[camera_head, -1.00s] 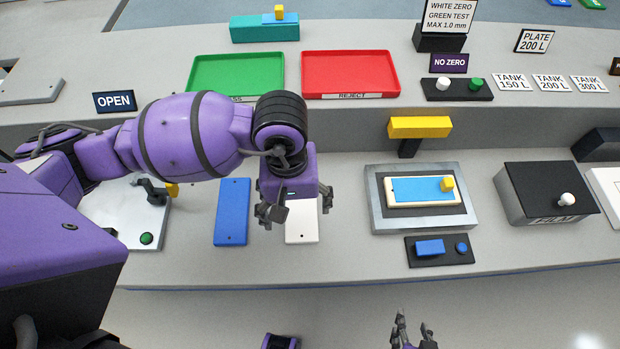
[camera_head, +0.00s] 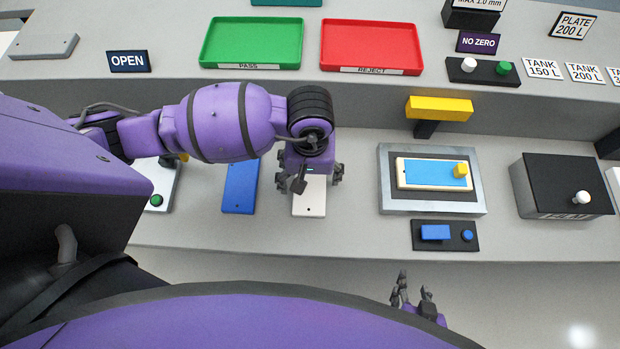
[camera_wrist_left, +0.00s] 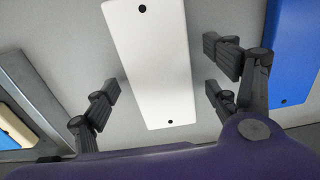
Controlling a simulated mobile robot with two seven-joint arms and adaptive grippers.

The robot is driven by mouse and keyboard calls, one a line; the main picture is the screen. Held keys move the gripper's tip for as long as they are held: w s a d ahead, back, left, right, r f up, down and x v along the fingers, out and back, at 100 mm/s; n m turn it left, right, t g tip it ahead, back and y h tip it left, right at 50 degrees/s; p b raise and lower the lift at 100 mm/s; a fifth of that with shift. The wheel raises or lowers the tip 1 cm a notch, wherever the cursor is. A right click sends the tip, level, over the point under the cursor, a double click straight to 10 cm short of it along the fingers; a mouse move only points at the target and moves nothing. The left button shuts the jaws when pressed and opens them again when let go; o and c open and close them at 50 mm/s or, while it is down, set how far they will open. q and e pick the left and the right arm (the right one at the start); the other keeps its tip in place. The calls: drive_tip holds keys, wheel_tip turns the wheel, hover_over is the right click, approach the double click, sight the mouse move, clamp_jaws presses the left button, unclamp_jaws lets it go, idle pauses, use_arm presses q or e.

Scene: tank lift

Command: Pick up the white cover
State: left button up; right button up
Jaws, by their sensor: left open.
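The white cover (camera_head: 309,202) lies flat on the lower bench, right of a blue plate (camera_head: 241,188). My left gripper (camera_head: 311,181) is over its far part and hides that end in the head view. In the left wrist view, the white cover (camera_wrist_left: 155,65) lies between the spread fingers of my left gripper (camera_wrist_left: 160,88), with a gap on each side. The gripper is open and holds nothing; its height above the bench is hard to tell. My right gripper (camera_head: 414,293) is open and empty in front of the bench edge.
A grey fixture (camera_head: 386,183) holding a blue-and-cream piece stands right of the cover. A button panel (camera_head: 453,247) lies in front of it, and a black box (camera_head: 560,180) further right. Green (camera_head: 253,43) and red (camera_head: 371,45) trays sit on the upper shelf.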

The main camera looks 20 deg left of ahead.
use_arm(q)
drive_tip(key=c, duration=1.5)
drive_tip(key=shift+o, duration=0.2)
drive_tip(key=shift+r, duration=0.15)
